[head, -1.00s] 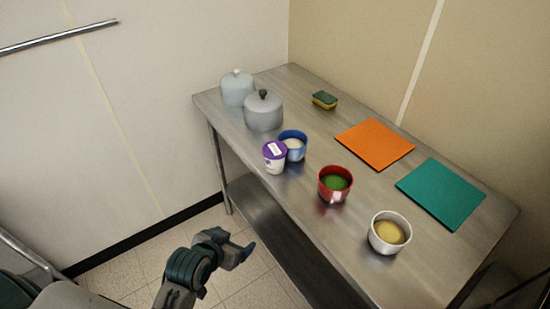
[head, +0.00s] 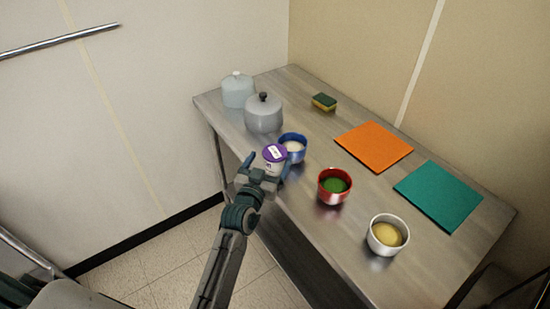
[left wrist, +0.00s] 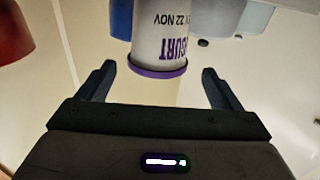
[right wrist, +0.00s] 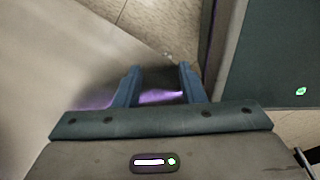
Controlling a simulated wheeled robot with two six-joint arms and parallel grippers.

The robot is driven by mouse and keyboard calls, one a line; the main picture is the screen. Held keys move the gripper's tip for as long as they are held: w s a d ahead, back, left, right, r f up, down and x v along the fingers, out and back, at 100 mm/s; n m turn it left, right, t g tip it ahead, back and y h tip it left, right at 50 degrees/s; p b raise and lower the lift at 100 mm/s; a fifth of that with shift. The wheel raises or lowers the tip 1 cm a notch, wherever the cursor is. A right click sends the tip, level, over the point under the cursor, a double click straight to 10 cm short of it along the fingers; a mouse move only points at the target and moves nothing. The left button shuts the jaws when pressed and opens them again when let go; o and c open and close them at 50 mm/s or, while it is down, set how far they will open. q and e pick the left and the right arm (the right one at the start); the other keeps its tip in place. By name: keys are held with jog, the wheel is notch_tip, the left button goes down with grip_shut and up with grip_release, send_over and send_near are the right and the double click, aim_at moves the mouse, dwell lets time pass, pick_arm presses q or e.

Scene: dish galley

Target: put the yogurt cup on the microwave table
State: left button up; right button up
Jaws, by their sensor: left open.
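The yogurt cup (head: 274,154), white with a purple lid, stands upright near the front edge of a steel table, beside a blue bowl. My left gripper (head: 268,165) is open at the cup, with a finger to either side of it. In the left wrist view the cup (left wrist: 160,38) appears upside down, its purple-rimmed end just reaching between the open fingertips (left wrist: 157,70). I cannot tell whether a finger touches it. My right gripper (right wrist: 158,70) shows only in the right wrist view, its fingers apart and empty. No microwave is in view.
The steel table (head: 330,235) also holds a blue bowl (head: 293,146), red bowl (head: 334,186), white bowl (head: 387,236), two lidded pots (head: 263,113) (head: 238,89), a sponge (head: 324,102), an orange mat (head: 374,146) and a teal mat (head: 438,195).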

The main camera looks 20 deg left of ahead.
aim_at(274, 152)
pick_arm(q)
jog(key=shift+w+d+r+p, duration=0.1)
jog(key=shift+w+r+p, duration=0.1)
jog(key=shift+w+p, duration=0.35)
jog(key=w, duration=0.1)
jog(key=w+p, duration=0.1)
jog(key=w, duration=0.1)
jog(key=shift+w+d+f, duration=0.1)
jog(key=shift+w+d, duration=0.05)
jog(key=shift+w, duration=0.1)
jog(key=shift+w+f, duration=0.2)
jog(key=shift+w, duration=0.25)
jog(key=shift+s, duration=0.1)
jog(key=shift+r, duration=0.1)
jog(key=c, duration=1.1)
